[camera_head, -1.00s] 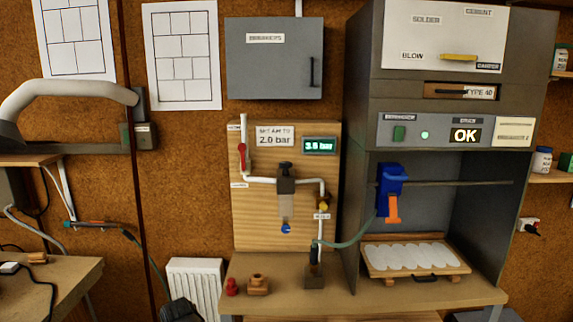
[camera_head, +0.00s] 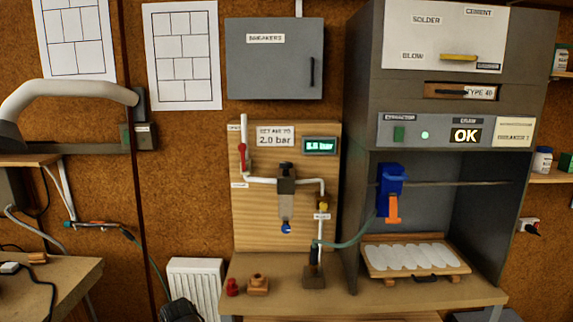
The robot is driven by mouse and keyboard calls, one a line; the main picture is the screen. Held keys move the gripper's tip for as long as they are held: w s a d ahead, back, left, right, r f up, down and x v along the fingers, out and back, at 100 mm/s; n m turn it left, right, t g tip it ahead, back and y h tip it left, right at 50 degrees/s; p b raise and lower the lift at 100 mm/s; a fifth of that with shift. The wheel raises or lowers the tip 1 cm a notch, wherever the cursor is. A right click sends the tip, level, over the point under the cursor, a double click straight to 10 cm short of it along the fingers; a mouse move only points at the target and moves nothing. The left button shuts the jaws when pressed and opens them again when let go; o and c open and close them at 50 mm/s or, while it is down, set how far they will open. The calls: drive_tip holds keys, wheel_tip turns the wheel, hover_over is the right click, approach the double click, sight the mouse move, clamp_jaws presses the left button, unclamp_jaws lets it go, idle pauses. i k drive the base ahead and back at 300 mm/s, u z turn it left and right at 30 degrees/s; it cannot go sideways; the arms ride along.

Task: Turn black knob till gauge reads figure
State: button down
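The black knob (camera_head: 286,167) sits on top of the air regulator, which has a clear bowl (camera_head: 286,206) below it with a blue end. The regulator is on a wooden board (camera_head: 265,226) in the middle. The gauge is a small digital display (camera_head: 320,145) with green figures at the board's upper right. It ends in "bar", but its digits are too blurred to read surely. A sign (camera_head: 275,136) to its left gives 2.0 bar. My gripper is not in view.
A red lever (camera_head: 242,155) is on the white pipe left of the knob. A grey cabinet (camera_head: 275,60) hangs above the board. A bench (camera_head: 330,301) stands below, with a red object (camera_head: 232,287). A blue tool (camera_head: 389,184) with a hose hangs in the hood at right.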

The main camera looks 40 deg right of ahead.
sight(285, 166)
drive_tip(key=u, duration=0.5)
drive_tip(key=i, duration=0.4)
drive_tip(key=u, duration=0.45)
